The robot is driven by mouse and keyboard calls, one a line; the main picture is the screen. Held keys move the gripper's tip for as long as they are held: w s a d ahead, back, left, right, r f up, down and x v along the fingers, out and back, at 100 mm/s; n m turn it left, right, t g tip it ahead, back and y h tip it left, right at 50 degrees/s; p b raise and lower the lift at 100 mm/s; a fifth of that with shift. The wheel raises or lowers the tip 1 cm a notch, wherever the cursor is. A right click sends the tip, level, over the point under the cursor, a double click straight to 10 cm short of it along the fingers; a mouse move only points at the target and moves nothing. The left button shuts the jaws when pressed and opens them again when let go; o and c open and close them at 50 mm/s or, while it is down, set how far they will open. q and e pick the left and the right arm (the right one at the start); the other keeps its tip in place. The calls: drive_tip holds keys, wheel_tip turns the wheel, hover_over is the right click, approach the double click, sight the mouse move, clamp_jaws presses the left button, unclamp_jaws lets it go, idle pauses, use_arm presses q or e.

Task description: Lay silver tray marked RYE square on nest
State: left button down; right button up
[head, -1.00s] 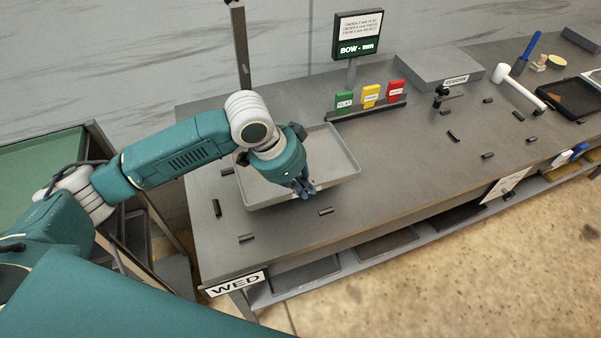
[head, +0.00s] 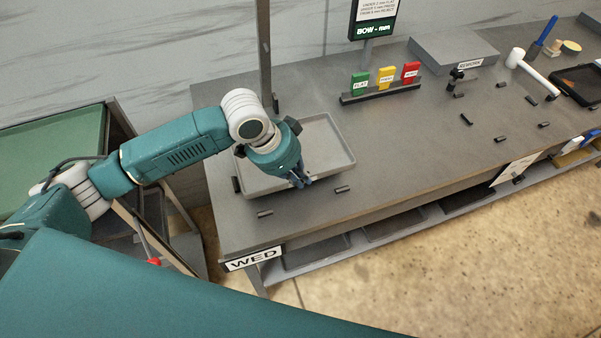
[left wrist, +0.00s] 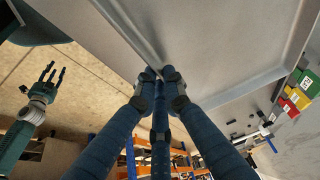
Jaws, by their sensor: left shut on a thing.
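The silver-grey tray (head: 338,163) is over the left end of the bench, its left edge close to a black peg (head: 237,185). No RYE mark is legible. My left gripper (head: 302,182) is shut on the tray's near rim. In the left wrist view the fingertips (left wrist: 160,74) pinch the rim of the tray (left wrist: 215,45). I cannot tell whether the tray touches the bench. The nest is not clearly marked; short black pegs (head: 265,213) (head: 342,189) lie around the tray. My right gripper (left wrist: 48,74) shows at the left of the wrist view, fingers spread and empty.
A post (head: 264,50) stands behind the tray. Green (head: 361,84), yellow (head: 386,77) and red (head: 411,72) blocks sit in a rack (head: 380,93) to its right. A grey slab (head: 452,50) and mallet (head: 530,70) are farther right. The middle of the bench is fairly clear.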

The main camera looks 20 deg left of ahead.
use_arm(q)
wheel_tip(320, 180, down, 2)
drive_tip(key=shift+f, duration=0.1)
wheel_tip(320, 180, down, 2)
drive_tip(key=shift+f+b, duration=0.1)
drive_tip(key=shift+b, duration=0.2)
drive_tip(key=shift+f, duration=0.8)
use_arm(e)
drive_tip(key=shift+s+a+f, duration=0.2)
drive_tip(key=shift+a+f, duration=0.25)
drive_tip(key=shift+f, duration=0.1)
drive_tip(key=shift+d, duration=0.2)
use_arm(q)
drive_tip(key=c, duration=1.8)
unclamp_jaws()
drive_tip(key=shift+c, duration=0.2)
drive_tip(key=shift+o, duration=0.2)
drive_tip(key=shift+s+f, duration=0.1)
use_arm(e)
drive_tip(key=shift+d, duration=0.1)
